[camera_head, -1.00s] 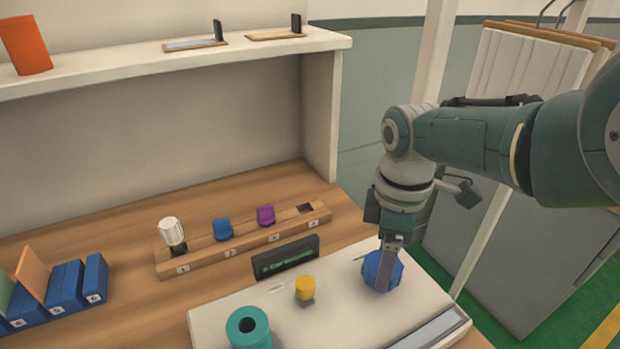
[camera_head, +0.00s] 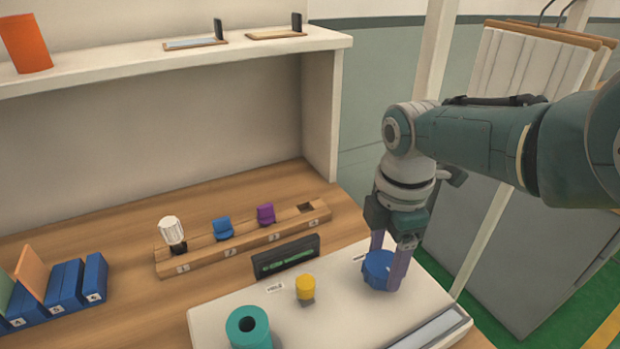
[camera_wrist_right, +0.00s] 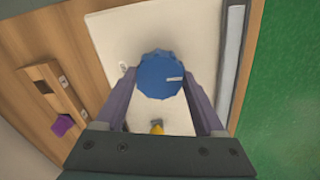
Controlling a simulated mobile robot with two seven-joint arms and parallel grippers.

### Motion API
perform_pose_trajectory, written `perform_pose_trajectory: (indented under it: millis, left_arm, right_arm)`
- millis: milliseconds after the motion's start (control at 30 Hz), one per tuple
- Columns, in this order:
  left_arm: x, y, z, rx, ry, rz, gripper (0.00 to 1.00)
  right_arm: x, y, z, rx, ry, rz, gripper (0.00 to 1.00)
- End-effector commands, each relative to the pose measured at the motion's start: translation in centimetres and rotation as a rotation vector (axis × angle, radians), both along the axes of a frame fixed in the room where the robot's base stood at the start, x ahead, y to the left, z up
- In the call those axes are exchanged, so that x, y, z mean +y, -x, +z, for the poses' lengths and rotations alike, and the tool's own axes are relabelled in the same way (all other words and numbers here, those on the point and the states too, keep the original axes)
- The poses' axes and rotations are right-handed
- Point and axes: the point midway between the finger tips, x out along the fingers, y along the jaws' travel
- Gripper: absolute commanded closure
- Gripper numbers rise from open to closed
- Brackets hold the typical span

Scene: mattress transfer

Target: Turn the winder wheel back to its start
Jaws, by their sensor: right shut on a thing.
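The winder wheel is a blue knob with a scalloped edge (camera_head: 379,268) on the right part of the white panel (camera_head: 225,318). My right gripper (camera_head: 388,275) points down over it, one finger on each side, shut on the wheel. In the right wrist view the wheel (camera_wrist_right: 160,75) sits between the two purple fingers (camera_wrist_right: 163,92), and a pale mark on its top points right. A small dark display (camera_head: 285,257) behind the panel shows a green bar. My left gripper is not in view.
A yellow knob (camera_head: 305,287) and a teal roll (camera_head: 248,328) stand on the panel left of the wheel. Behind is a wooden rack (camera_head: 205,252) with a white bulb-like piece, a blue piece and a purple piece. Blue holders (camera_head: 65,285) stand at left.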

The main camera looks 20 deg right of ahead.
Motion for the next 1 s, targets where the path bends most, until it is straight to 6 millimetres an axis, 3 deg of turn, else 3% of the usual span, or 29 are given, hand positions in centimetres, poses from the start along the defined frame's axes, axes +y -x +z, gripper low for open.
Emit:
perform_pose_trajectory:
  millis: [267, 300, 533, 800, 1000]
  left_arm:
    - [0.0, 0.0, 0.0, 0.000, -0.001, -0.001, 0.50]
    - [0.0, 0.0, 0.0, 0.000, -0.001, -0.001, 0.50]
    - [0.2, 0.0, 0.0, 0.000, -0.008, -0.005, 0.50]
    - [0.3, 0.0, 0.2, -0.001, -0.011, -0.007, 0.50]
    - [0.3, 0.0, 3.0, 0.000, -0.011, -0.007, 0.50]
  right_arm:
    - [0.0, 0.0, 0.1, 0.002, -0.001, 0.000, 0.85]
    - [0.0, 0.0, 0.1, 0.002, -0.001, -0.001, 0.27]
    - [0.0, 0.0, 0.0, 0.001, 0.000, -0.001, 0.01]
    - [0.0, 0.0, 0.3, 0.000, 0.000, -0.001, 0.00]
    - [0.0, 0.0, 3.5, -0.002, 0.000, -0.002, 0.00]
